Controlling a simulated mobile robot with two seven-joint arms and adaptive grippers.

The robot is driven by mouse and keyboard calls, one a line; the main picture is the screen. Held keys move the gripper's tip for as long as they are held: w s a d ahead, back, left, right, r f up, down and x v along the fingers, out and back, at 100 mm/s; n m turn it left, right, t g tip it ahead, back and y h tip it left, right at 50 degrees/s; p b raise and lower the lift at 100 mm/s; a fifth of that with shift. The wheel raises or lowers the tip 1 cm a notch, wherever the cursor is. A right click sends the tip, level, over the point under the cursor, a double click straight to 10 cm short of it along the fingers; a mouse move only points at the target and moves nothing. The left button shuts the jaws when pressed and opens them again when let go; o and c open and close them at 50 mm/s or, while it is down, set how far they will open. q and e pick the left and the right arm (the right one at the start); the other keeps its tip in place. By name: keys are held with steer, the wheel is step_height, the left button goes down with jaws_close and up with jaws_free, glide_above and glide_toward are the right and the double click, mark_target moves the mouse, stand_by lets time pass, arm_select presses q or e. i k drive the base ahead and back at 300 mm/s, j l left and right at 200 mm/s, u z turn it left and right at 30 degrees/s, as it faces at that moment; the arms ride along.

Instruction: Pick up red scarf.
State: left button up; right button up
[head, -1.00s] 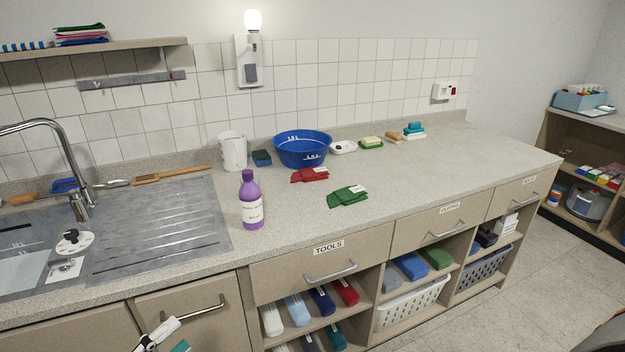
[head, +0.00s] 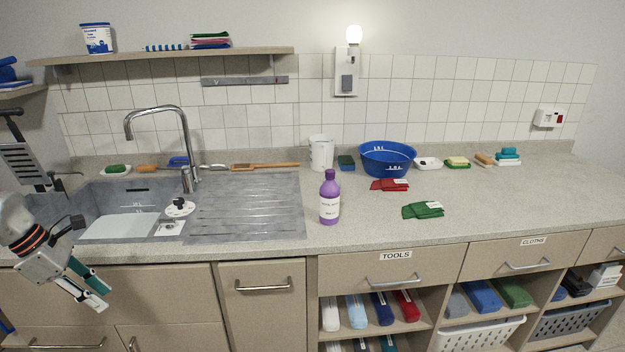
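A folded red cloth (head: 390,185) with a white label lies flat on the counter, just in front of the blue bowl. I cannot tell from its shape whether it is a scarf. Another red folded item (head: 406,306) stands in the open shelf under the TOOLS drawer. My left gripper (head: 101,297) hangs at the lower left in front of the sink cabinet, far from both red items. Its two fingers point down and right with nothing visible held; their opening is unclear. My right gripper is not in view.
A purple bottle (head: 330,198) stands left of the red cloth, and a folded green cloth (head: 423,210) lies in front of it. The blue bowl (head: 387,158) is behind. The sink (head: 120,212) and tap (head: 160,112) are at left.

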mark_target(392, 184)
steer(key=i+l+z, duration=0.15)
steer(key=l+z, duration=0.35)
steer(key=i+l+z, duration=0.2)
steer(key=z, duration=0.3)
steer(key=i+l, duration=0.1)
steer(key=i, duration=0.25)
steer(key=i+l, duration=0.15)
steer(key=i, duration=0.2)
steer(key=i+j+u, duration=0.15)
steer(key=i+j, duration=0.3)
steer(key=i, duration=0.2)
